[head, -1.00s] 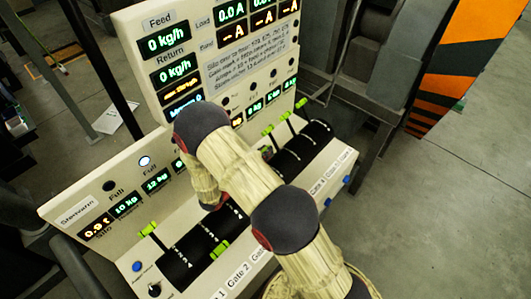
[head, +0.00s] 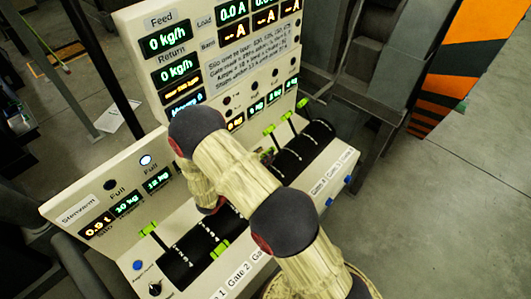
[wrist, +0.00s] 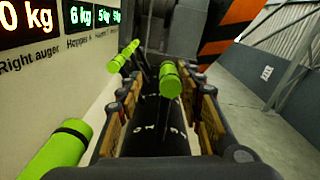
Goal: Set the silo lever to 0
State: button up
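The control panel carries a row of levers with green handles. In the head view one lever (head: 148,229) is at the left, another (head: 220,249) is lower, and several (head: 285,116) are at the far right end. I cannot read which one is the silo lever. In the wrist view my gripper (wrist: 162,104) is open, its fingers apart on either side of the black drum. A green handle (wrist: 170,80) stands between or just beyond the fingertips; I see no grip on it. In the head view my arm hides the gripper.
In the wrist view another green handle (wrist: 56,150) is close at lower left, and more (wrist: 124,56) stand ahead beside the display wall (wrist: 40,80). A black and orange striped guard (head: 455,70) is at the right. Open floor (head: 460,220) lies right of the panel.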

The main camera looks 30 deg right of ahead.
jog(key=v, duration=1)
jog(key=shift+a, duration=0.1)
